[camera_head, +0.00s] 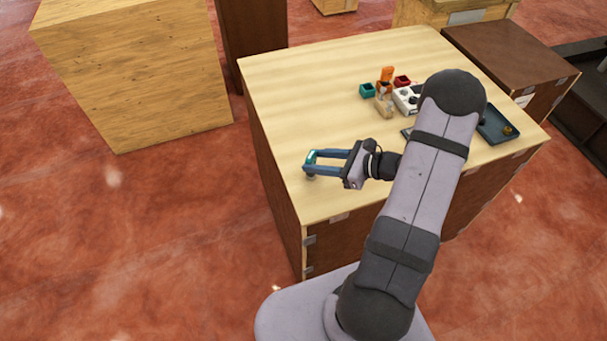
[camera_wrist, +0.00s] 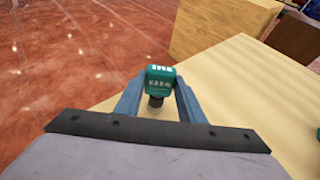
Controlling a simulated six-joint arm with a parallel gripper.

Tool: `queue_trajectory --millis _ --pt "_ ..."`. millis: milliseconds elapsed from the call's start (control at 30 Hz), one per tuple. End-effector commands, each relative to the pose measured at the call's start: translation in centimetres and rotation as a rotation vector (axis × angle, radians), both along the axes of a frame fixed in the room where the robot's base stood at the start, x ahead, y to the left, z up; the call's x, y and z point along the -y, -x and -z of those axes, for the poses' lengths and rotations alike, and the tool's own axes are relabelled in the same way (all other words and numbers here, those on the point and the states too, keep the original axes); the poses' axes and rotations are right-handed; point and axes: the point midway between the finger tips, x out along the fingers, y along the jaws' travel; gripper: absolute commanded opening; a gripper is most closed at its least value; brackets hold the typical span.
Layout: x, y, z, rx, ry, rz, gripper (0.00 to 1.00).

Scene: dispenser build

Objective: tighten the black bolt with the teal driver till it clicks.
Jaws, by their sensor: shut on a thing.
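My gripper (camera_head: 311,163) reaches left over the near left part of the light wooden table (camera_head: 300,85). It is shut on the teal driver (camera_wrist: 160,80), which sits between the fingertips. In the wrist view the driver's teal body faces me, with pale markings and a dark lower part. In the head view the driver (camera_head: 314,156) shows as a small teal piece at the fingertips, with a grey part below it close to the tabletop. Whether it touches the table I cannot tell. I cannot make out the black bolt for certain in either view.
Toward the back right stand a teal holder (camera_head: 367,90), an orange piece (camera_head: 387,74), a red holder (camera_head: 402,81), a wooden block (camera_head: 383,104) and a white device (camera_head: 404,100). A dark tray (camera_head: 492,132) lies at the right. The table's left half is clear.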

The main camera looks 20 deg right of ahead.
Motion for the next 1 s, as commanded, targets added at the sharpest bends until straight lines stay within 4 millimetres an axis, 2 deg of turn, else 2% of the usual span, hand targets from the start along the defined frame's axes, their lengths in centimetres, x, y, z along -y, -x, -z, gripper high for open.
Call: queue_trajectory --millis 33,300,533,767,1000 --pt "1.5 -0.7 0.1 0.002 0.004 0.025 0.0" --pt "9.2 -3.6 -0.3 -0.004 0.009 0.162 0.0" --pt "17.2 -5.2 -1.2 -0.007 0.011 0.302 0.0" --pt "25.4 -5.3 -2.7 -0.011 0.012 0.452 0.0" --pt "33.8 -4.0 -4.7 -0.007 0.007 0.616 0.0"
